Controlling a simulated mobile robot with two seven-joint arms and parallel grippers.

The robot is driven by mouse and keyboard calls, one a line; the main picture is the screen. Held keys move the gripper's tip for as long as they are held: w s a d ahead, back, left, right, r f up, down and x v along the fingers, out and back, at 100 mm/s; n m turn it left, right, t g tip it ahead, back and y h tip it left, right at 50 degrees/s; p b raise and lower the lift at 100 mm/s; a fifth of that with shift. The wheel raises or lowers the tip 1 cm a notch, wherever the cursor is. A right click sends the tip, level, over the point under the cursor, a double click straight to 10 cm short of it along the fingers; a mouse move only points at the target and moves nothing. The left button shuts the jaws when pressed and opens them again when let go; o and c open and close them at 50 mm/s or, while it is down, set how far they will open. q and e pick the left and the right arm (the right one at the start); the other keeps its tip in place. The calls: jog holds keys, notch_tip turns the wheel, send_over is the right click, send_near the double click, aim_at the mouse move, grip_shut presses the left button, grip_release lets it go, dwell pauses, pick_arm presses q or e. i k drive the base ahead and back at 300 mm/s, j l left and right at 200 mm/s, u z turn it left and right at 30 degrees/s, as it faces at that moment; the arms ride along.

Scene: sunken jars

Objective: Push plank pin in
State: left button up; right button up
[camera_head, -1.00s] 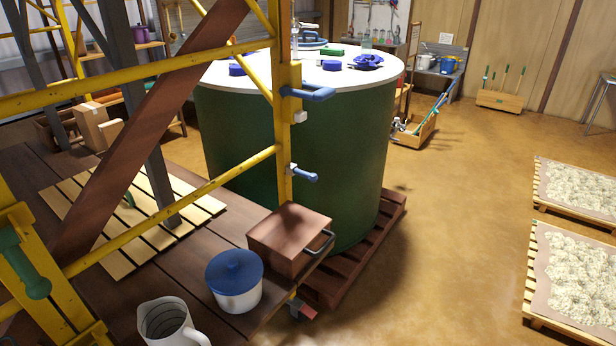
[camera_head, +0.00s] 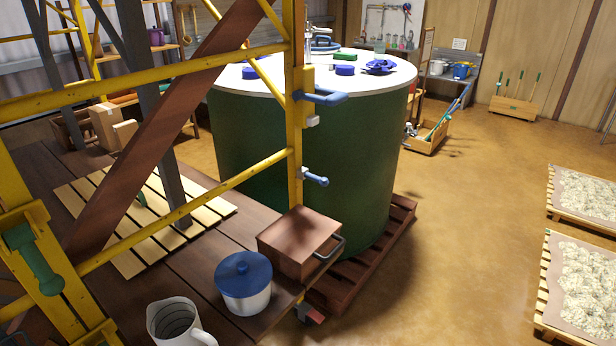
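Neither of my grippers shows in this view. A yellow scaffold frame (camera_head: 297,140) stands at the left, with a dark plank deck (camera_head: 195,262) beside it. A blue-handled pin (camera_head: 315,177) sticks out of the scaffold post at mid height. A larger blue handle (camera_head: 322,97) sits higher on the same post. A small red-ended fitting (camera_head: 312,316) shows under the deck's front corner. A green handle (camera_head: 38,268) is on the yellow post at the lower left. I cannot tell which of these is the plank pin or how deep any of them sits.
A brown box (camera_head: 298,243), a blue-lidded pot (camera_head: 243,284) and a white jug (camera_head: 175,322) stand on the deck. A big green drum (camera_head: 350,150) stands behind on a red-brown pallet (camera_head: 375,258). The floor at the right is open up to the pallets (camera_head: 545,285).

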aim_at(323, 182)
jog(key=i+l, duration=0.45)
jog(key=i+l+u, duration=0.1)
jog(key=i+l, duration=0.35)
jog(key=l, duration=0.2)
